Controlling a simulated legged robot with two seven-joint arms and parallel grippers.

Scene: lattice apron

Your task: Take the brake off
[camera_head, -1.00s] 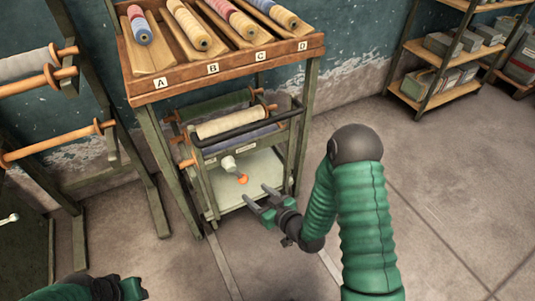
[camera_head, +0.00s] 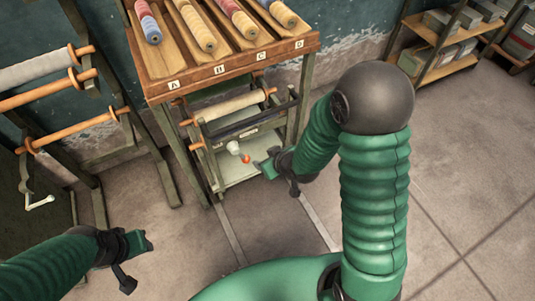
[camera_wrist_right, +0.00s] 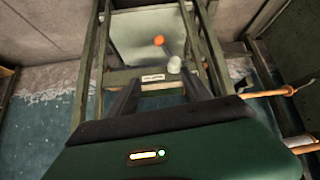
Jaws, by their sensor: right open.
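The brake looks like a short lever with an orange knob (camera_head: 245,159) and a white hub (camera_head: 233,147), on the low cart (camera_head: 243,173) under the spool rack. In the right wrist view the orange knob (camera_wrist_right: 159,40) and pale hub (camera_wrist_right: 174,64) lie beyond the fingertips. My right gripper (camera_head: 264,166) is open and empty, just right of the knob in the head view. Its two dark fingers (camera_wrist_right: 162,78) show apart in the wrist view. My left gripper (camera_head: 143,240) is at the lower left, away from the cart; its jaw opening is unclear.
A wooden rack (camera_head: 238,70) with thread spools and labels A to D stands over the cart. Rollers (camera_head: 230,105) and dark bars are above the lever. A roller frame with a crank (camera_head: 40,203) stands left. Floor at front is open.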

